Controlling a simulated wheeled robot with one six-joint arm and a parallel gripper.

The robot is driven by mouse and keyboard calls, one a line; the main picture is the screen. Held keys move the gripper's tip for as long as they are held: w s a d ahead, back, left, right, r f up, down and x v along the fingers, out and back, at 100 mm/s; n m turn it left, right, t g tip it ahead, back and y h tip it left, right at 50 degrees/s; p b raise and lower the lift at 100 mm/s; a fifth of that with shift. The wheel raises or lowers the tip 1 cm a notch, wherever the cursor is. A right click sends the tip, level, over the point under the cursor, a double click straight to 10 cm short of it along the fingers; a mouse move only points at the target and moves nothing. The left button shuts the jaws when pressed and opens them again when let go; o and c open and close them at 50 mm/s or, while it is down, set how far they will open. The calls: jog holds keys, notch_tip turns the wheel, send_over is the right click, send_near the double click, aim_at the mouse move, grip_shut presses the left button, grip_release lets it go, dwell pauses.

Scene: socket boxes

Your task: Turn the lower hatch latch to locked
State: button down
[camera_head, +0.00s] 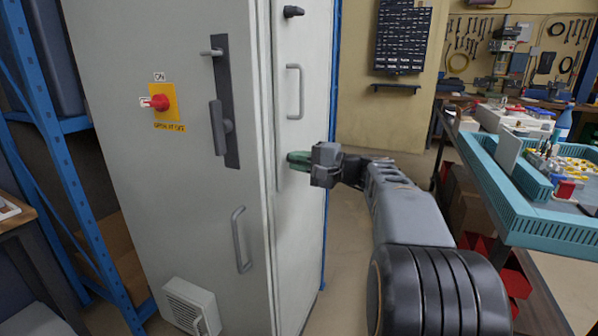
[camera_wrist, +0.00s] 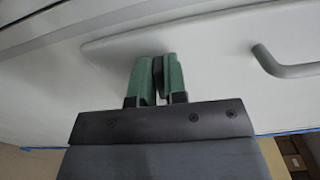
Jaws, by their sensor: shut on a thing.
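The hatch (camera_head: 301,40) is a pale panel on the right-hand face of the tall grey cabinet. My gripper (camera_head: 298,160) reaches its lower part from the right, with green fingertips close to the panel. In the wrist view my gripper (camera_wrist: 158,72) is shut on a small dark piece, the lower hatch latch (camera_wrist: 157,66), held between the two green fingers. The fingers hide most of the latch, so its angle cannot be told. In the head view the latch is hidden behind my gripper.
A black upper latch (camera_head: 293,11) and a grey bar handle (camera_head: 294,92) sit on the hatch above my gripper. The cabinet front carries a red switch (camera_head: 158,102) and a dark lever plate (camera_head: 226,100). A teal-edged bench (camera_head: 540,222) stands to the right.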

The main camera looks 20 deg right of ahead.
jog(key=shift+f+n+b, duration=0.1)
jog(key=shift+n+b, duration=0.25)
jog(key=shift+n, duration=0.05)
jog(key=c, duration=1.2)
grip_release()
jog(key=shift+o, duration=0.2)
jog(key=p+v, duration=0.2)
jog(key=v, duration=1.1)
jog(key=shift+s+d, duration=0.25)
jog(key=shift+s, duration=0.1)
